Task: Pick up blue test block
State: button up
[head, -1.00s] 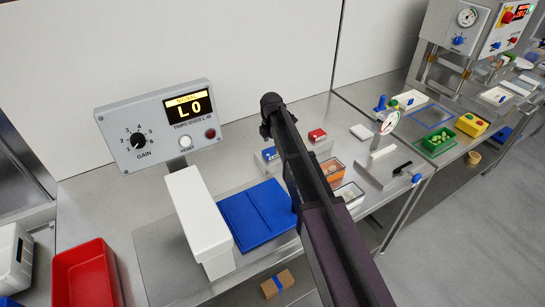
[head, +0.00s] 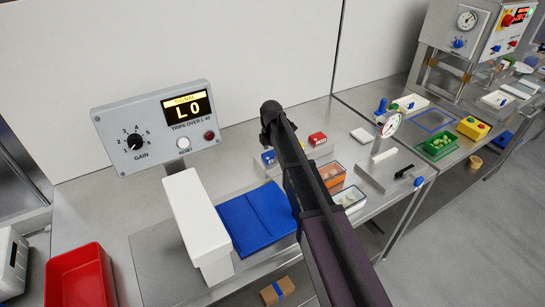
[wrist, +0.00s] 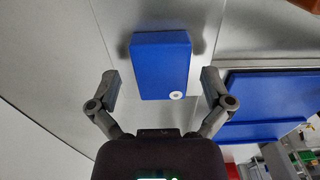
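My gripper (wrist: 160,84) is open, one finger on each side of the block's near part. Visible gaps separate both fingers from the block, and nothing is held. In the head view, a small blue block (head: 268,157) shows beside my dark arm, which partly covers that area. My fingers cannot be made out there.
A blue mat (wrist: 265,95) lies right of the gripper in the wrist view, also in the head view (head: 250,222). A white housing (head: 195,220) stands left of it.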

aim_at(271, 154)
jog(key=c, duration=1.1)
jog(key=shift+r, duration=0.15)
notch_tip(271, 154, up, 3)
jog(key=p, duration=0.3)
jog(key=s+a, duration=0.1)
jog(key=s, duration=0.4)
jog(key=s+a+r+p, duration=0.1)
jog(key=s+a, duration=0.1)
jog(key=s, duration=0.3)
jog(key=s+a+p, duration=0.1)
jog(key=s+a, duration=0.1)
jog(key=s, duration=0.3)
jog(key=shift+s+a+r, duration=0.1)
jog(key=shift+a+r, duration=0.05)
jog(key=shift+r, duration=0.2)
